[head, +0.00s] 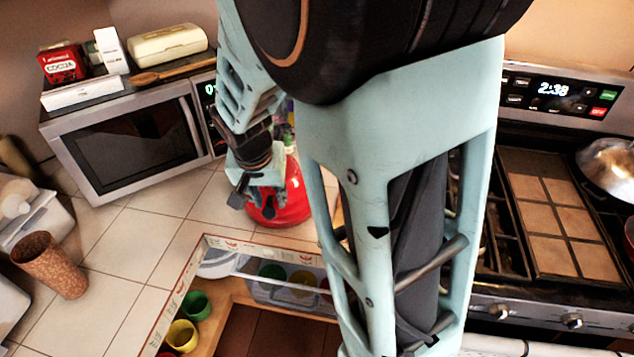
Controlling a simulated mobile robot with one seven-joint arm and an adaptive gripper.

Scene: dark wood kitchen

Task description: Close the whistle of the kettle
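A red, rounded, shiny object (292,204), which looks like the kettle, stands on the tiled counter between the microwave and the stove. My arm crosses in front of it, and its upper part and right side are mostly hidden. The whistle and spout cannot be made out. My gripper (240,193) points down at the kettle's left side and overlaps it in the picture. I cannot tell whether it touches the kettle. Its fingers are small and dark, and whether they are open or shut is unclear.
A microwave (130,148) stands left of my gripper, with boxes and a wooden spoon on top. A brown cup (50,265) stands at the left. The stove (555,215) is at the right.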

